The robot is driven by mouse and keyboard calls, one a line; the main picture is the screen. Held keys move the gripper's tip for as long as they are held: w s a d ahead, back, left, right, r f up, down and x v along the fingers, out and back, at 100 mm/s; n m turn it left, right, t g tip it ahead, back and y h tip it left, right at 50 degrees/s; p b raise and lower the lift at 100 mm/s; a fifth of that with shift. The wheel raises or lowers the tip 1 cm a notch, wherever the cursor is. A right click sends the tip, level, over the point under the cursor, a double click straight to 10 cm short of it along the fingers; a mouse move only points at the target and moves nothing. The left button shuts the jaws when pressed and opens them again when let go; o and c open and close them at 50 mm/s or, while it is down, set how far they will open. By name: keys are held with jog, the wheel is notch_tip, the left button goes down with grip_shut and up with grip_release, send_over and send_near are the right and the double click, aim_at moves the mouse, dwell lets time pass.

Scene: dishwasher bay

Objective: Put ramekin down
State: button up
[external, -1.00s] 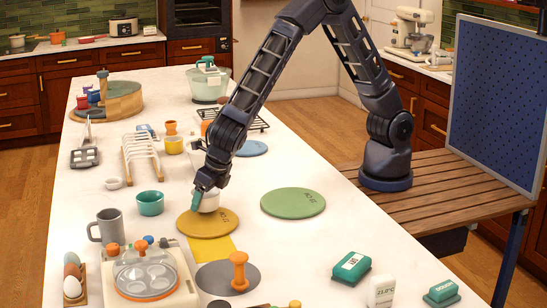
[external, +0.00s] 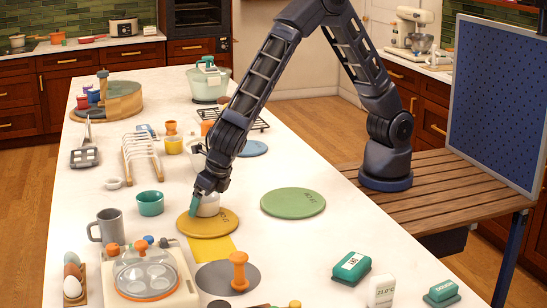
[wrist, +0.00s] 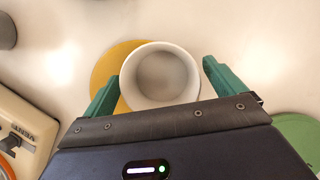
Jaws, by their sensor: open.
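The white ramekin (external: 209,207) is upright at the yellow round mat (external: 222,228), toward its back edge. In the wrist view the ramekin (wrist: 160,76) looks empty and covers much of the mat (wrist: 103,72). My gripper (wrist: 157,76) is open, with one teal finger on each side of the ramekin and a visible gap at the right finger. In the external view my gripper (external: 197,206) is low over the mat and partly hides the ramekin. Its base contact is hard to see.
A green round mat (external: 293,202) lies to the right. A teal bowl (external: 150,204) and a grey mug (external: 109,227) stand to the left. An egg cooker (external: 150,278) and a grey disc with an orange handle (external: 239,272) are in front.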

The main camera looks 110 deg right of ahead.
jog(key=v, duration=1.1)
jog(key=s+d+r+m, duration=0.6)
jog(key=s+d+r, duration=0.1)
jog(key=s+r, duration=0.15)
jog(key=s+d+r+m, duration=0.7)
jog(key=s, duration=0.3)
jog(key=s+d+m+y, duration=0.1)
jog(key=s+d+m, duration=0.2)
jog(key=s+m, duration=0.4)
jog(key=s+d+m+t+y, duration=0.1)
jog(key=s+m, duration=0.6)
jog(key=s, duration=0.8)
jog(key=shift+s+d+r+y, duration=0.15)
jog(key=shift+s+d+y, duration=0.35)
jog(key=shift+d, duration=0.7)
jog(key=shift+w, duration=0.1)
jog(key=shift+c, duration=0.6)
